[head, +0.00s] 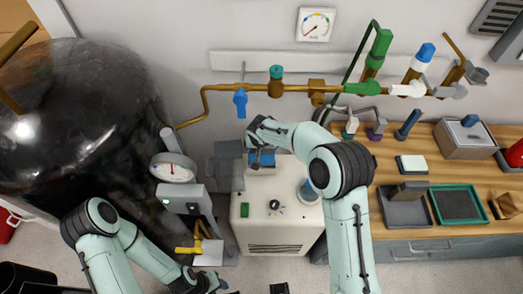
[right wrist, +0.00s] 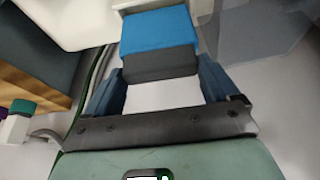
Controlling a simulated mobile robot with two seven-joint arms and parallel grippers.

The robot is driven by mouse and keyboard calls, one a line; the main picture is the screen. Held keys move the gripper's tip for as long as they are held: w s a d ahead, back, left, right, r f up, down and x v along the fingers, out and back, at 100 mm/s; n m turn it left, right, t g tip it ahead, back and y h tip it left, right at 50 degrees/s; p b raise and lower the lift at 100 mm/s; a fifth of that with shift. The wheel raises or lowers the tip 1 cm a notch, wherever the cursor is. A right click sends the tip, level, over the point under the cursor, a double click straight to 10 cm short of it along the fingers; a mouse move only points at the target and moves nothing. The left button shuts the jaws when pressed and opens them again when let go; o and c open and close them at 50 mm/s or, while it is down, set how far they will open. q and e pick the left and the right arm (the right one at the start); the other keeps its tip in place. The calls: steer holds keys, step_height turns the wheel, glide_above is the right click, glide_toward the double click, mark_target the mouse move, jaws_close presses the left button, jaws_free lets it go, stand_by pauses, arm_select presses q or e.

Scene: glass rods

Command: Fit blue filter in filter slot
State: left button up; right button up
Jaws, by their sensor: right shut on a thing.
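The blue filter (right wrist: 158,32) is a blue block with a dark grey end. In the right wrist view, my right gripper (right wrist: 160,70) is shut on the grey end, one finger on each side. The filter's blue far end meets a white housing (right wrist: 122,12); I cannot tell how far inside it sits. In the head view the filter (head: 265,159) shows blue under my right gripper (head: 262,152), at the top of the cream machine (head: 277,228). The slot opening is hidden. My left gripper (head: 207,283) is low at the bottom edge, its fingers unclear.
A grey panel (head: 224,160) stands left of the filter. A gauge stand (head: 174,168) and a dark tank (head: 75,120) are further left. Brass pipework with valves (head: 275,86) runs above. A wooden bench (head: 408,222) with trays is at right.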

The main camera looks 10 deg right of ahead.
mark_target(262, 153)
step_height(262, 153, down, 4)
steer(key=shift+f, duration=0.1)
arm_select(q)
steer(key=shift+r, duration=0.1)
arm_select(e)
steer(key=shift+s, duration=0.1)
steer(key=shift+f, duration=0.1)
steer(key=o, duration=1.1)
steer(key=shift+c, duration=0.2)
arm_select(q)
steer(key=shift+s+f+b, duration=0.45)
steer(key=shift+f+b, duration=0.05)
steer(key=shift+f, duration=0.2)
arm_select(e)
steer(key=v, duration=1.2)
